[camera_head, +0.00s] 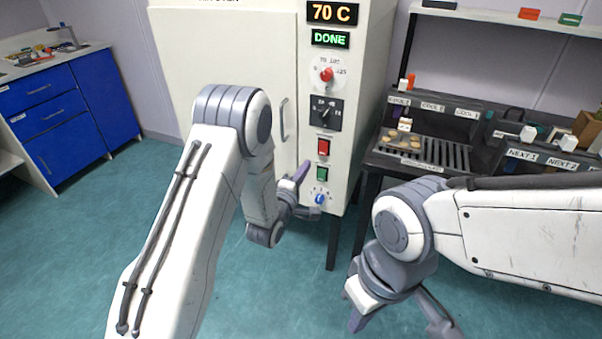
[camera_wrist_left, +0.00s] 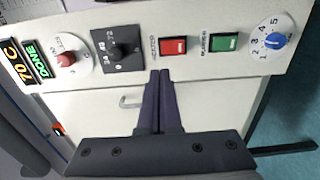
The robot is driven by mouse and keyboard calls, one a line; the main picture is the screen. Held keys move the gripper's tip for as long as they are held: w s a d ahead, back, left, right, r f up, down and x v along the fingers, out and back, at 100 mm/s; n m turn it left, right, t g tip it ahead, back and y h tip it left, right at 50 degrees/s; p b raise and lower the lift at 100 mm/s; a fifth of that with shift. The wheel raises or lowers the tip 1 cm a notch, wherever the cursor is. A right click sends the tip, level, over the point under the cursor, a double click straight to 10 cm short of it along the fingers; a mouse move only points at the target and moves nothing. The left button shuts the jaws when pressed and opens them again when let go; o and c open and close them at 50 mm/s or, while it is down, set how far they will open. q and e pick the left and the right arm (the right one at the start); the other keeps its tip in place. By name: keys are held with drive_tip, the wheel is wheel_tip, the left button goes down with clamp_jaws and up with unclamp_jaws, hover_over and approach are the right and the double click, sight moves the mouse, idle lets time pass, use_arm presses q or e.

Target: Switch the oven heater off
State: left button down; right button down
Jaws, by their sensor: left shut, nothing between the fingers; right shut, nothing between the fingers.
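The oven (camera_head: 225,60) has a front control panel on its right side. A red heater rocker switch (camera_head: 323,147) sits there under the black knob; in the left wrist view the red switch (camera_wrist_left: 173,46) lies just beyond my fingertips. Which way it is tipped is hard to tell. My left gripper (camera_head: 301,173) is shut and empty in front of the lower panel; its purple fingers (camera_wrist_left: 160,75) point at the red switch in the wrist view, with no clear contact. My right gripper (camera_head: 357,321) is shut and empty, low in front of the bench.
A green switch (camera_head: 322,174) and a blue dial (camera_head: 320,199) sit below the red switch; a red knob (camera_head: 326,74) and black knob (camera_head: 323,111) above. The display (camera_head: 333,13) reads 70 C, with DONE below. A bench with racks (camera_head: 425,150) stands right of the oven.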

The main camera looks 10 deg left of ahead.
use_arm(q)
drive_tip(key=shift+v, duration=1.1)
drive_tip(key=shift+r, duration=0.15)
drive_tip(key=s+d+r+m+g, duration=0.2)
drive_tip(key=s+d+m+g, duration=0.7)
drive_tip(key=s+m, duration=0.25)
drive_tip(key=s+a+r+m+g+y, duration=0.2)
drive_tip(key=s+m+g, duration=0.25)
drive_tip(key=s, duration=0.85)
drive_tip(key=s+a+r+m+g+y, duration=0.15)
drive_tip(key=s+m+g, duration=0.35)
drive_tip(key=s, duration=0.8)
wheel_tip(320, 180, up, 14)
drive_tip(key=s+m+t+p, duration=0.1)
drive_tip(key=p, duration=1.3)
drive_tip(key=shift+a+r, duration=0.25)
drive_tip(key=shift+a, duration=0.2)
